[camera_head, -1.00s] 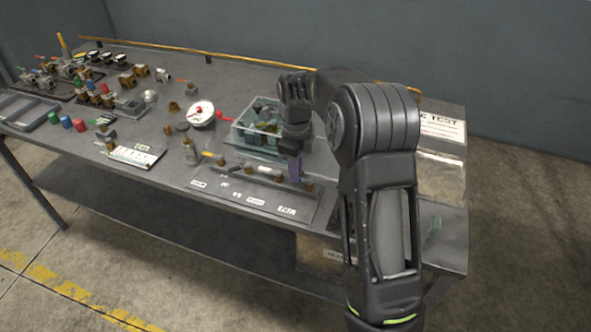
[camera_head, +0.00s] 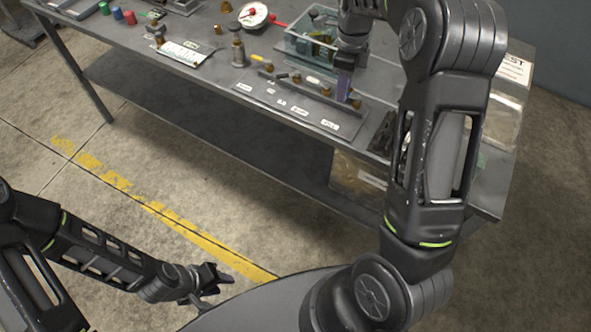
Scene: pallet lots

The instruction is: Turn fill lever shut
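A flat panel (camera_head: 270,99) with a row of small brass fittings and white labels lies at the table's front edge; the labels are too small to read. A yellow-handled lever (camera_head: 258,58) is at its left end; I cannot tell which lever is the fill lever. My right gripper (camera_head: 345,84) points down at the panel's right end, above a brass fitting (camera_head: 353,104). A purple piece shows at its tip; I cannot tell whether it is a finger or a held handle. My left gripper (camera_head: 218,284) is low at the front, away from the table, with fingers apart and empty.
A clear bin (camera_head: 296,42) with dark items stands behind the panel, close to my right arm. The floor in front is clear.

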